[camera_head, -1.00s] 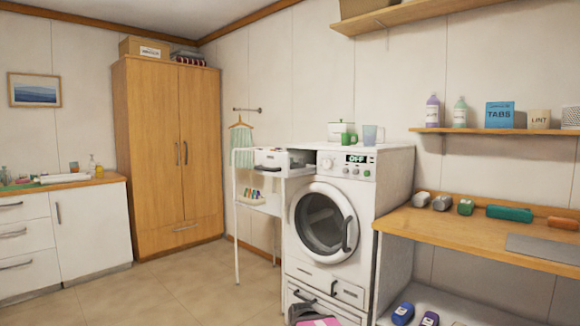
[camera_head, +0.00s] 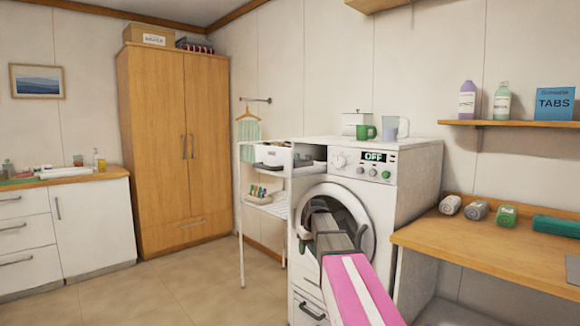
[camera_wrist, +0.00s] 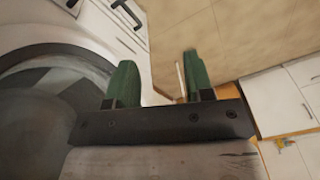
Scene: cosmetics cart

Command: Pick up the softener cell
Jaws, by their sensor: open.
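I cannot tell for certain which thing is the softener cell. Several small coloured items (camera_head: 265,192) stand on the lower shelf of the white cart (camera_head: 240,222). They are too small to read. My gripper (camera_wrist: 160,80) is open in the wrist view, with two green fingers apart and nothing between them. In the head view my arm reaches in from the bottom, and my gripper is in front of the washer, to the right of the cart. It hides part of the washer's round door.
The washing machine (camera_head: 416,205) stands beside the cart. A wooden bench (camera_head: 480,243) on the right holds several rolls, among them a dark green one (camera_head: 556,226). Bottles and a TABS box (camera_head: 555,103) stand on the shelf above. The floor (camera_head: 175,289) left of the cart is clear.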

